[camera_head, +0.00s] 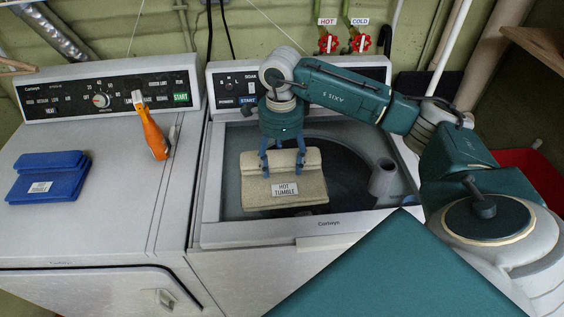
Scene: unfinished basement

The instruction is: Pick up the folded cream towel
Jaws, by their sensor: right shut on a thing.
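The folded cream towel (262,192), with a label reading "HOT TUMBLE", is over the open top of the right-hand machine. My right gripper (283,163) comes down from above and is shut on the towel at its back part. The towel hides part of the dark opening beneath it; I cannot tell how high it hangs. My left gripper is not in view.
The right-hand washer (211,190) has its top open, with a grey post (382,178) inside at right. The dryer (105,215) at left bears a folded blue towel (48,172) and an orange-handled tool (154,135). Red valves (328,43) are on the wall behind.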

